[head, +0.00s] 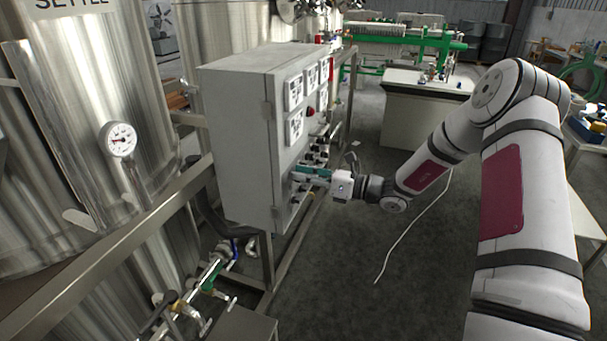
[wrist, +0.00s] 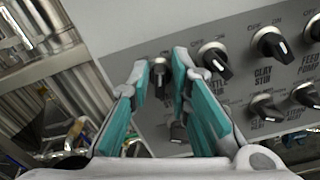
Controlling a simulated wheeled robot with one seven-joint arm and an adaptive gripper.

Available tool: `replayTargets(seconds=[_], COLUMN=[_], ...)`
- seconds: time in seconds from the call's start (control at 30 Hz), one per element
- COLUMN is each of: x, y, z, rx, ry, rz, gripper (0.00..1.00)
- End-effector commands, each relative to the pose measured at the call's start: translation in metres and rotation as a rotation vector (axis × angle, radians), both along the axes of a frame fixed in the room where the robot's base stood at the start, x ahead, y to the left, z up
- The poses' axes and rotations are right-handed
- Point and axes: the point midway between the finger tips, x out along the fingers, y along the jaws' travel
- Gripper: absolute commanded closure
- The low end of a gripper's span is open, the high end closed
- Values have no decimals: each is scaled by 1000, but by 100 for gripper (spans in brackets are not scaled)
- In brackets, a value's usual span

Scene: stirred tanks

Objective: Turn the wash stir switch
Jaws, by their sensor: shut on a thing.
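In the wrist view a dark switch knob (wrist: 160,73) on the grey panel sits between the tips of my gripper (wrist: 162,68). The teal fingers stand on either side of it, shut on it. Its label is hidden by the fingers, so I cannot read whether it says wash stir. Its pale pointer looks roughly upright in the wrist view. In the head view my gripper (head: 299,174) reaches the front of the grey control cabinet (head: 237,143) from the right, and the knob itself is hidden there.
Beside the held knob are more black switches: one close right (wrist: 214,61), then the clay stir switch (wrist: 269,43). A lower row of switches (wrist: 266,106) runs beneath. Steel tanks (head: 105,120) and a frame rail stand left. Open floor (head: 350,270) lies right of the cabinet.

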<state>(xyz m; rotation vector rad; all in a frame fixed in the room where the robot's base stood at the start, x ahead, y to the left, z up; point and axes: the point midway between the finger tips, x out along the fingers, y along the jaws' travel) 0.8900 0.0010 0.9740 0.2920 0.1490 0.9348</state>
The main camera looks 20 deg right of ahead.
Motion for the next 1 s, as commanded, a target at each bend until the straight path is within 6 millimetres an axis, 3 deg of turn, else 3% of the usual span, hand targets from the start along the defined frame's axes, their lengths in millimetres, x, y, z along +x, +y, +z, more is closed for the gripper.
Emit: replayTargets(seconds=[0.4,0.97,1.0], x=[1,1,1], y=[-1,-2,-2], z=[-1,-1,-1], rx=[113,131,130], ry=[158,182,181], rz=[-1,-2,-2], gripper=[100,100,75])
